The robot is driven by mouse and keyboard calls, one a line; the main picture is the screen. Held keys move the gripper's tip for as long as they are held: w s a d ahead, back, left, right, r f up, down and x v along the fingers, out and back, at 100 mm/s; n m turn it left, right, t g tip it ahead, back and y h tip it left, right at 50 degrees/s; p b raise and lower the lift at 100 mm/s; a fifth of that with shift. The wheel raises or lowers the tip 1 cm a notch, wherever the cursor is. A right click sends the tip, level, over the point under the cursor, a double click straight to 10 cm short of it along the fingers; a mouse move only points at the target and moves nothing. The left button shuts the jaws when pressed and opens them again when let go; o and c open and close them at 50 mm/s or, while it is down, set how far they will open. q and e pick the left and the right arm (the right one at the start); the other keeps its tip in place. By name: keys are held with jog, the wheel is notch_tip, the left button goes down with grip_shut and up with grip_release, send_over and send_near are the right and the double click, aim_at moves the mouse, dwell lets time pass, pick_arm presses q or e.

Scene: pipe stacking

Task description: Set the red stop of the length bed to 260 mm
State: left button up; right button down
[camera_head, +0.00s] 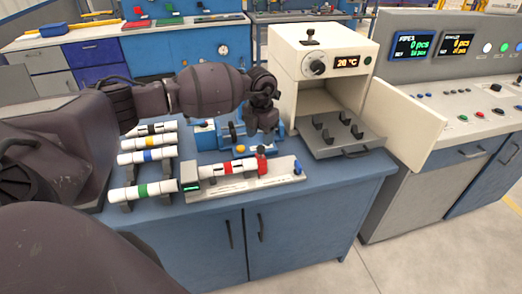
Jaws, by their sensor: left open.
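The length bed (245,186) is a grey rail with a scale, lying along the front of the blue bench. A white pipe with a red band (229,168) lies on it. The red stop (262,163) is near the right part of the bed, by the pipe's right end. The scale reading is too small to make out. My left gripper (259,130) hangs above and just behind the red stop, open, its fingers partly hidden by its own dark body. It looks apart from the stop. My right gripper is out of view.
White pipes with black, blue (148,155) and green (143,191) bands lie on supports at left. A blue fixture (209,136) stands behind the bed. An oven (318,75) with open door (402,124) and pulled-out tray (342,142) stands at right.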

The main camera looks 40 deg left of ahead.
aim_at(261, 148)
pick_arm(q)
jog(key=shift+f, duration=3.1)
jog(key=shift+c, duration=0.3)
jog(key=shift+w+d, duration=0.1)
grip_shut()
